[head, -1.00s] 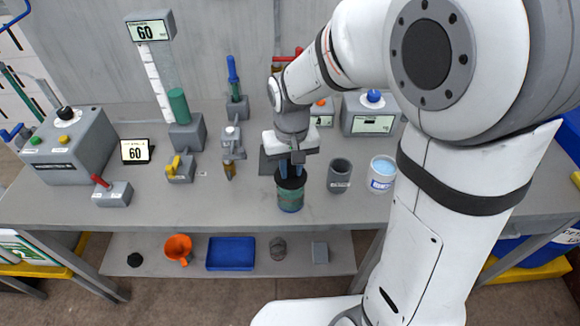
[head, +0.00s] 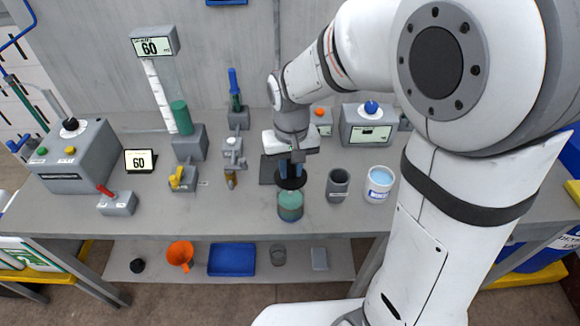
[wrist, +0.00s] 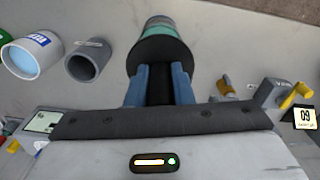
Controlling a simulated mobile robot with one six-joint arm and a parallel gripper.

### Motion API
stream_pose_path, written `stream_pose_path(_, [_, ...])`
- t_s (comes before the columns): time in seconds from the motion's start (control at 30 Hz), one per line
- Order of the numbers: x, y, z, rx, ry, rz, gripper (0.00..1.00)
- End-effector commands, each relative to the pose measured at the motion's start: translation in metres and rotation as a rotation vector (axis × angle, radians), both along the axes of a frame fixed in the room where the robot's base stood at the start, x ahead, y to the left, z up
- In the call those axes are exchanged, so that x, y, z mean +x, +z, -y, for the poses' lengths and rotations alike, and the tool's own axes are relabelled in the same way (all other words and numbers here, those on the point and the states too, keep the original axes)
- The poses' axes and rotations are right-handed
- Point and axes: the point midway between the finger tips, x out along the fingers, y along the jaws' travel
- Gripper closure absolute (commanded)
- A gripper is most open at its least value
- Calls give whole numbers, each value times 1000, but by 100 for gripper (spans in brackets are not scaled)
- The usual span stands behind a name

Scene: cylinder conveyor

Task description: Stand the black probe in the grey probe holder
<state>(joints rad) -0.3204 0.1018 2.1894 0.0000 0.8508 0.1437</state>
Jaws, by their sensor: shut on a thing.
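My gripper (head: 290,172) points down with its blue fingers shut on a black piece with a wide flat disc, which I take to be the black probe (head: 290,183). In the wrist view the black stem (wrist: 158,88) is between the fingers, with the disc (wrist: 163,52) beyond their tips. The disc is just above a glass jar of green liquid (head: 290,207); whether anything under the disc is still inside the jar is hidden. An open, empty-looking grey cup with a label (head: 338,188), likely the probe holder, stands upright right of the jar; it also shows in the wrist view (wrist: 87,62).
A white pot with light blue contents (head: 380,184) stands right of the grey cup. A small grey stand (head: 233,150) and a yellow-handled block (head: 182,178) are to the left. A grey display box (head: 366,130) is behind.

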Motion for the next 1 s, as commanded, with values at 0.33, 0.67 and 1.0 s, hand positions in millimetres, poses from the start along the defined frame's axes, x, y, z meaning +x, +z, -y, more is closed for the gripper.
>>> stream_pose_path(0.33, [0, 20, 0, 0, 0, 1, 100])
stream_pose_path(0.67, [0, 36, 0, 0, 0, 2, 100])
stream_pose_path(1.0, [0, 38, 0, 0, 0, 1, 100])
